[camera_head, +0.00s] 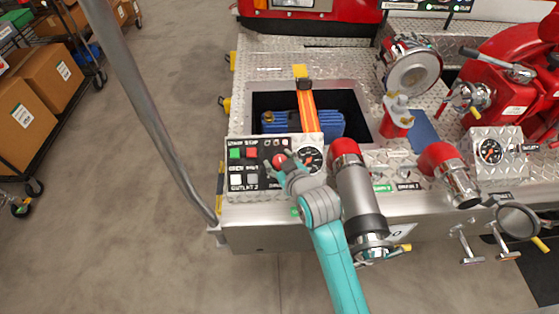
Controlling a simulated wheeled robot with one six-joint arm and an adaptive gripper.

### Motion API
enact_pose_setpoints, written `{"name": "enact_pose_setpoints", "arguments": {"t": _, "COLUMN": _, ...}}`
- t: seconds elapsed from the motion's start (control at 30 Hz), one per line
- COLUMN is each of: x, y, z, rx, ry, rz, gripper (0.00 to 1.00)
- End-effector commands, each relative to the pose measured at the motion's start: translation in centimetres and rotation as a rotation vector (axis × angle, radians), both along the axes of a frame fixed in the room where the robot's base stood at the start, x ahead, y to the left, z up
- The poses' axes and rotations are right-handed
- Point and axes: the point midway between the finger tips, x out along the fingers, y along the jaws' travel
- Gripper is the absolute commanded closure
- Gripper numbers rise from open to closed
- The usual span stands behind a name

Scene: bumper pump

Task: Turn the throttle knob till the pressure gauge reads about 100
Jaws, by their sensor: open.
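The control panel (233,170) sits at the left front of the metal deck, with green, red, black and white buttons. A round red knob (279,160), which looks like the throttle knob, shows on the panel's right part, partly covered by my gripper. A dark pressure gauge (311,159) sits just right of it; its reading is too small to tell. My gripper (275,154) is open and over the panel at the knob. I cannot tell whether its fingers touch the knob. My grey wrist and teal arm come up from below and hide the panel's lower right.
A large pipe with a red elbow (345,148) stands close right of my arm. A second red elbow (437,157) and another gauge (490,151) are farther right. A grey handrail (150,120) rises at the left. An open hatch (262,102) lies behind the panel.

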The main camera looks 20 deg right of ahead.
Motion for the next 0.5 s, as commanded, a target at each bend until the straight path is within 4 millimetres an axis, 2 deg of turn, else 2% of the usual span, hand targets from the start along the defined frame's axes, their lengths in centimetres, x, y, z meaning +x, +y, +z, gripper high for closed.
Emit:
{"name": "enact_pose_setpoints", "arguments": {"t": 0.17, "x": -1.4, "y": -0.1, "z": 0.6, "rx": 0.0, "ry": 0.0, "rz": -0.001, "gripper": 0.45}}
{"name": "enact_pose_setpoints", "arguments": {"t": 0.5, "x": -7.4, "y": -0.3, "z": 3.2, "rx": 0.0, "ry": 0.0, "rz": -0.001, "gripper": 0.45}}
